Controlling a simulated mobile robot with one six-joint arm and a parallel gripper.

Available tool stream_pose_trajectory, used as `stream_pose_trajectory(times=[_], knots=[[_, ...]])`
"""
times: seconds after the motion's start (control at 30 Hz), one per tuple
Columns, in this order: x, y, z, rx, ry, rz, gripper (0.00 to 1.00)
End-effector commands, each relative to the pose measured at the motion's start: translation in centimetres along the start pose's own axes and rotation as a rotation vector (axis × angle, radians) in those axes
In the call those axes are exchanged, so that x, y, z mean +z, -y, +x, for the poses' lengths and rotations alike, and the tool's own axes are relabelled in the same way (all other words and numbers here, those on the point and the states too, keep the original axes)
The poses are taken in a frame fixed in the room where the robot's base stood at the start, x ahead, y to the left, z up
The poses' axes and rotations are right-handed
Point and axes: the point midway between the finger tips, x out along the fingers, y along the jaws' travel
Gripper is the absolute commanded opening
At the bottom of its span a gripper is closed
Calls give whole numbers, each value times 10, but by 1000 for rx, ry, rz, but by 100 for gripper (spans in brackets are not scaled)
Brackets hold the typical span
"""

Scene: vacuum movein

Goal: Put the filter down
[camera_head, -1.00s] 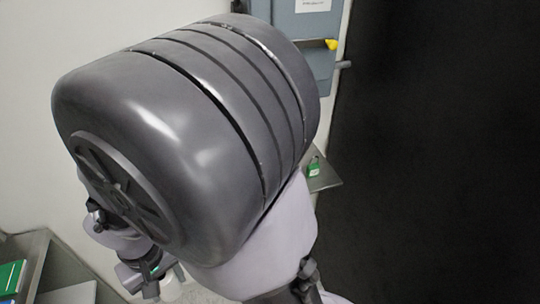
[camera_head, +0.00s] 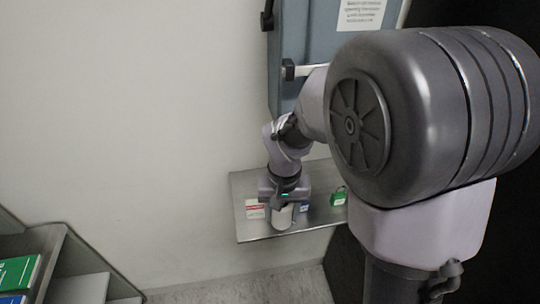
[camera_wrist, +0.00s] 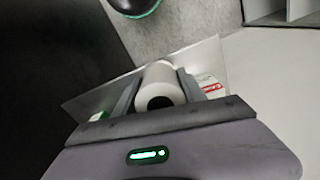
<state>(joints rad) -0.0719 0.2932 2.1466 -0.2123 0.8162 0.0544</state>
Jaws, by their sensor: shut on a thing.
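The filter is a white cylinder (camera_head: 283,218) in the head view, over the grey metal shelf (camera_head: 256,229) near its front edge. My gripper (camera_head: 284,206) is shut on it from above. In the wrist view the filter (camera_wrist: 160,80) lies between the two grey fingers of my gripper (camera_wrist: 158,92), its dark round hole facing the camera. The shelf (camera_wrist: 85,101) shows behind it. I cannot tell whether the filter touches the shelf.
A blue-grey cabinet (camera_head: 310,35) is on the wall behind. A bench with a green box (camera_head: 18,272) is at lower left.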

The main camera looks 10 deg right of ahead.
Motion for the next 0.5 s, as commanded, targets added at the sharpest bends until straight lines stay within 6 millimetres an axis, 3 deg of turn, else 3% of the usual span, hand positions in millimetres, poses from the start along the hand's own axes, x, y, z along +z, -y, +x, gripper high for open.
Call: stream_pose_trajectory(times=[0.2,0.33,0.5], knots=[[-28,-5,3,0,1,1,0],[-26,-4,35,1,4,0,0],[-26,-4,37,0,-1,0,0]])
